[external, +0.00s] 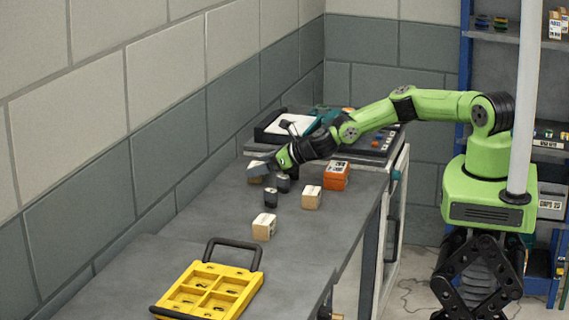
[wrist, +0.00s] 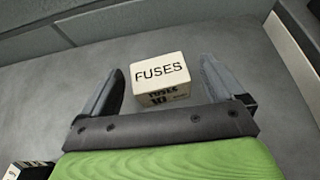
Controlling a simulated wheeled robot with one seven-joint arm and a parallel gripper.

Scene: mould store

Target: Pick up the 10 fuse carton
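The fuse carton (wrist: 161,74) is a small cream box lettered "FUSES" on top, with "10" on the side facing me in the wrist view. It rests on the grey bench. My gripper (wrist: 162,70) is open, with one finger on each side of the carton and a visible gap to both. In the external view my gripper (external: 261,164) points down to the left at the bench's far end. A tan carton (external: 255,179) shows just below it there, partly hidden; its label cannot be read in that view.
A yellow compartment tray (external: 248,278) lies at the front. A wall (external: 165,150) runs along the left.

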